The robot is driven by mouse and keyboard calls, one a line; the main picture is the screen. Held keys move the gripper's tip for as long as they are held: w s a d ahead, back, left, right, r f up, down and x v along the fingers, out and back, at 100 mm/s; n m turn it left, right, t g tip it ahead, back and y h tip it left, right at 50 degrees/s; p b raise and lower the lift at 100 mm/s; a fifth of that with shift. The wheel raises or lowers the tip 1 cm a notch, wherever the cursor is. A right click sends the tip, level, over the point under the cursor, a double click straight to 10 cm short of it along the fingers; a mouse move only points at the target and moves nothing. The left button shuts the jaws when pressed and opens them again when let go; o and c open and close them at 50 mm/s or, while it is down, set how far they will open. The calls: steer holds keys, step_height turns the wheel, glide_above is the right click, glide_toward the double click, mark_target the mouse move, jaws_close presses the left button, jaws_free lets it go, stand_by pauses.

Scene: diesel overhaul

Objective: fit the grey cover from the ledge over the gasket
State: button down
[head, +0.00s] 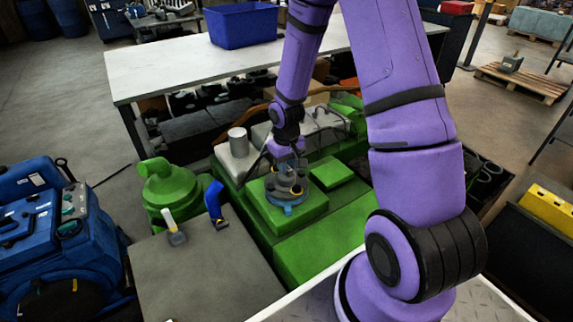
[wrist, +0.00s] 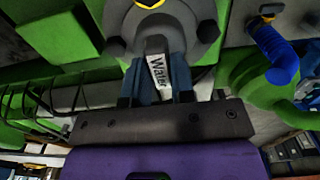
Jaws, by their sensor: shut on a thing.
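The grey cover (head: 284,186) is round, with yellow-topped bolts. It is at the raised green block of the engine; in the wrist view the cover (wrist: 204,32) fills the top middle. My gripper (head: 286,160) reaches down from above and is shut on the cover's neck; in the wrist view the fingers (wrist: 161,80) flank a pale strip marked "Water". A blue edge, seemingly the gasket (head: 289,209), shows just below the cover at the block's front. Most of it is hidden. I cannot tell whether the cover touches it or is fully lined up.
A grey ledge (head: 200,275) at front left holds a blue bent pipe (head: 215,202) and a small white-handled tool (head: 174,228). A green rounded housing (head: 168,188) stands behind it. A workbench (head: 170,70) with a blue bin (head: 240,27) is behind.

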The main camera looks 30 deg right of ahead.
steer(key=shift+f, duration=0.85)
stand_by(0.4)
stand_by(0.5)
steer(key=c, duration=0.9)
jaws_free()
step_height(320, 180, up, 11)
steer(key=shift+f, duration=0.1)
